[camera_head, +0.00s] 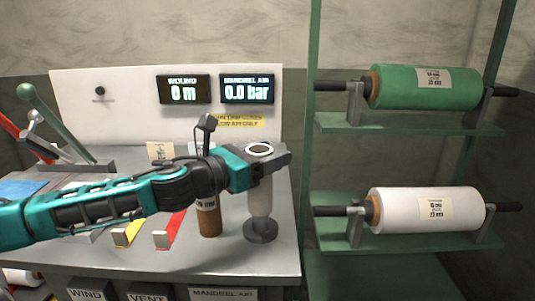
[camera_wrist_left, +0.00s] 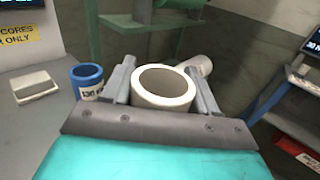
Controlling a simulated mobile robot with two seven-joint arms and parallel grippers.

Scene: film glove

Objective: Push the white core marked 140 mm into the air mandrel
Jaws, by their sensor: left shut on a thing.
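My left gripper (camera_head: 270,160) is shut on a white core (camera_head: 258,149), a hollow upright tube whose open rim shows between the fingers. In the left wrist view the white core (camera_wrist_left: 163,84) sits between the two fingers, its bore facing up. Below the gripper in the head view, a pale post (camera_head: 260,198) rises from a round dark base (camera_head: 260,230) on the bench. I cannot tell whether this post is the air mandrel or the lower part of the core. No 140 mm mark is readable. My right gripper is not in view.
A brown core (camera_head: 208,218) stands left of the dark base. A blue core (camera_wrist_left: 87,80) stands near the gripper in the wrist view. A rack at right holds a green roll (camera_head: 425,87) and a white roll (camera_head: 430,209). The mandrel air display (camera_head: 247,89) reads 0.0 bar.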

